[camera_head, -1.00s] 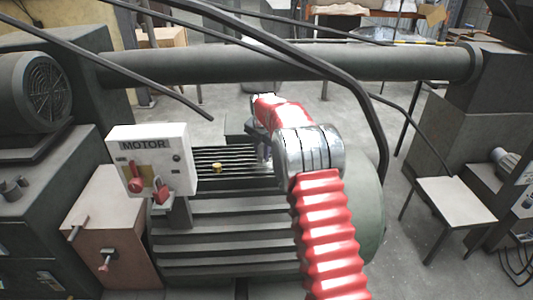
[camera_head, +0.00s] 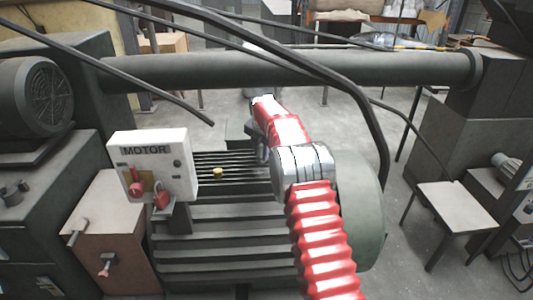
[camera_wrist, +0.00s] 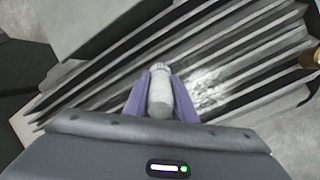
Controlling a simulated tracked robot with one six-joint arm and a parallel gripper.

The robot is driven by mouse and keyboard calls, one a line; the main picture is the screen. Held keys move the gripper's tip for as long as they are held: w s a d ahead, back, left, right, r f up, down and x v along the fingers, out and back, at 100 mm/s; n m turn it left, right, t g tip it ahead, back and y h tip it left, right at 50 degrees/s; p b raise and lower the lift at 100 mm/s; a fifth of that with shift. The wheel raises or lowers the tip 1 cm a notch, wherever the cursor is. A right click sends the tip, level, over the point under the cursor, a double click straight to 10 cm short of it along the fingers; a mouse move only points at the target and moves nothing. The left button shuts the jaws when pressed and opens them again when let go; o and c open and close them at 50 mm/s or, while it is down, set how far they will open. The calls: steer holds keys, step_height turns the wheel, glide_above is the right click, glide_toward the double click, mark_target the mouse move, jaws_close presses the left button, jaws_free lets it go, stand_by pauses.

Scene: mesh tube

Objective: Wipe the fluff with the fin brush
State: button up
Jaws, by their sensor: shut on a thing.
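In the wrist view, my gripper (camera_wrist: 160,100) has purple fingers closed on the fin brush (camera_wrist: 160,95), a pale grey cylinder with a ribbed end pointing away from me. Fluff (camera_wrist: 207,88), a whitish speckled patch, lies on the dark motor fins just right of the brush. The brush tip is over the fins; I cannot tell whether it touches them. In the head view, my gripper (camera_head: 262,152) is above the back of the finned motor (camera_head: 225,240), partly hidden by my red arm. The brush and fluff cannot be made out there.
A white MOTOR box (camera_head: 152,165) with a red switch stands left of the fins. A brass knob (camera_head: 217,172) sits on the fins and shows at the right of the wrist view (camera_wrist: 311,57). A thick pipe (camera_head: 290,65) and black cables cross behind and above my arm.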

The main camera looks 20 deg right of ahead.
steer(key=shift+w+a, duration=0.1)
steer(key=shift+a, duration=0.55)
steer(key=shift+s+a, duration=0.2)
steer(key=shift+s, duration=0.75)
steer(key=shift+s+a, duration=0.2)
steer(key=shift+s, duration=0.7)
steer(key=shift+s, duration=0.1)
steer(key=shift+s+a, duration=0.2)
steer(key=shift+s, duration=0.7)
steer(key=shift+s+a, duration=0.15)
steer(key=shift+s, duration=0.7)
steer(key=shift+s, duration=0.1)
steer(key=shift+s+a+r, duration=0.1)
steer(key=shift+s+a, duration=0.1)
steer(key=shift+s, duration=0.7)
steer(key=shift+s+a, duration=0.15)
steer(key=shift+s, duration=0.7)
